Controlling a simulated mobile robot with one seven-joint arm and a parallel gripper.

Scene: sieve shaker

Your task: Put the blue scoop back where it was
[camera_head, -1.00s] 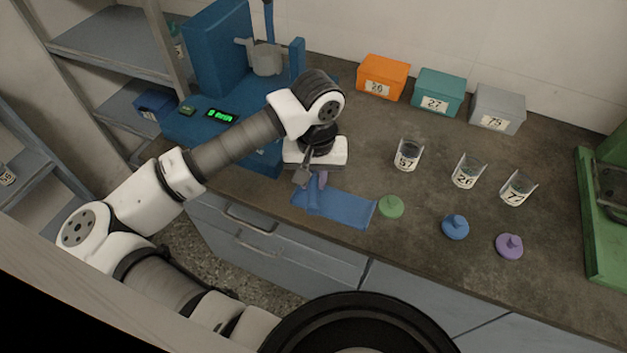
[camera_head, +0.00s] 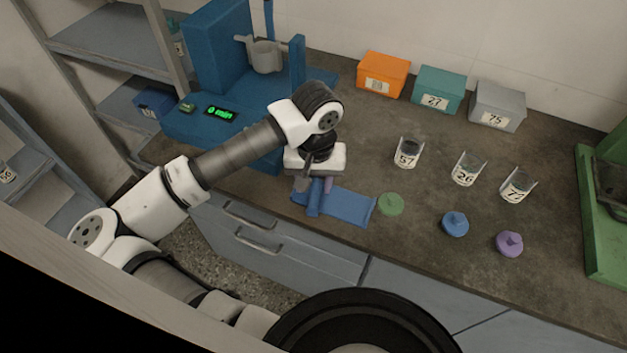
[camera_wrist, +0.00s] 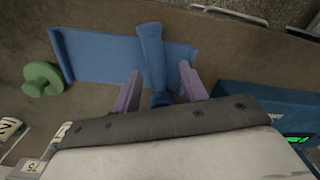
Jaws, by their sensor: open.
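The blue scoop (camera_wrist: 151,58) lies across a flat blue rest (camera_wrist: 100,58) near the front edge of the counter. In the head view the scoop (camera_head: 315,198) sits at the left part of the rest (camera_head: 348,207), just below my gripper. My gripper (camera_wrist: 158,85) is open, with its two purple fingers on either side of the scoop and apart from it in the wrist view. The near end of the scoop is partly hidden by the gripper body.
A green lid (camera_head: 390,204) is right of the rest, then a blue lid (camera_head: 455,224) and a purple lid (camera_head: 509,244). Glass jars (camera_head: 408,153) stand behind them. A blue machine (camera_head: 215,55) is at left, a green one (camera_head: 598,225) at right. Bins (camera_head: 384,75) line the wall.

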